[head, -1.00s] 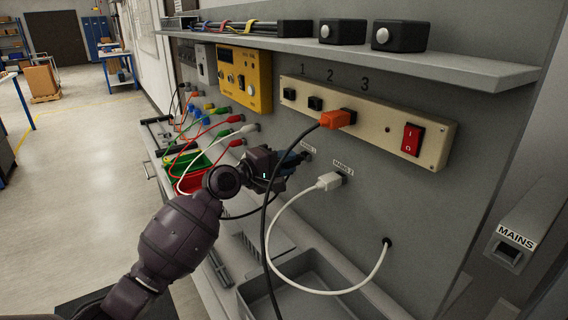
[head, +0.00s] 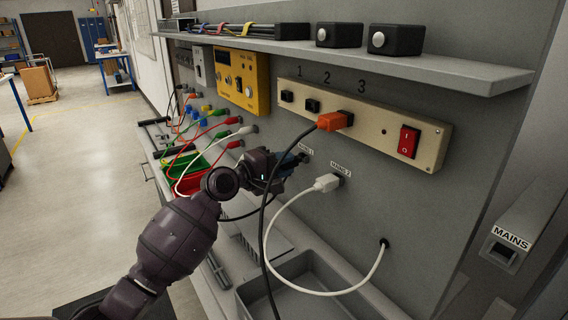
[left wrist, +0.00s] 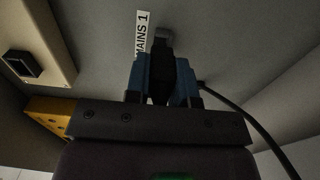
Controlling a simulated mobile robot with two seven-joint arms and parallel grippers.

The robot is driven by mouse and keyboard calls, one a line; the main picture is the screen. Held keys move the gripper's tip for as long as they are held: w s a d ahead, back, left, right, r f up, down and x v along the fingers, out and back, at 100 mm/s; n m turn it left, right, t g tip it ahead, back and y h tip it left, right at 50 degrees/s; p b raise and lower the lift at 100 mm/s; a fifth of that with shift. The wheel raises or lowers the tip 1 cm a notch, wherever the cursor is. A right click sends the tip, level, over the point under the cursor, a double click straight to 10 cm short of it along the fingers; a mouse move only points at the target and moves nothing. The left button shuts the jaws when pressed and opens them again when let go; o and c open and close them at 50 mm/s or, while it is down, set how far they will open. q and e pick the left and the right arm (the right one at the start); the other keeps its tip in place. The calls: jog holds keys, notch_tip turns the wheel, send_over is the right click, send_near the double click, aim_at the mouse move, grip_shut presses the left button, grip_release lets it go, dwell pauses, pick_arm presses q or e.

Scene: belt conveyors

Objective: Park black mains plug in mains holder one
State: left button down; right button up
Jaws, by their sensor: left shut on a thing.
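My left gripper (head: 290,166) is at the grey panel, just below the MAINS 1 label (head: 306,149). In the left wrist view its blue fingers are shut on the black mains plug (left wrist: 159,78). The plug's tip is at the grey mains holder one (left wrist: 162,38), beside the label. The plug appears to meet the holder, but I cannot tell how far it is in. A black cable (left wrist: 250,114) runs from the plug to the right. In the head view the gripper mostly hides the plug. My right gripper is not in view.
A white plug (head: 327,182) sits in the MAINS 2 holder. An orange plug (head: 332,121) is in the third socket of the beige strip (head: 431,148); its black cable hangs close in front of my gripper. A shelf (head: 440,66) juts out above. A grey tray (head: 300,300) lies below.

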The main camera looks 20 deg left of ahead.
pick_arm(q)
jog(key=shift+w+d+p, duration=0.15)
jog(key=shift+p, duration=0.15)
dwell(1.1)
jog(key=shift+w+d, duration=0.35)
jog(key=shift+w, duration=0.1)
dwell(0.9)
jog(key=c, duration=0.9)
grip_release()
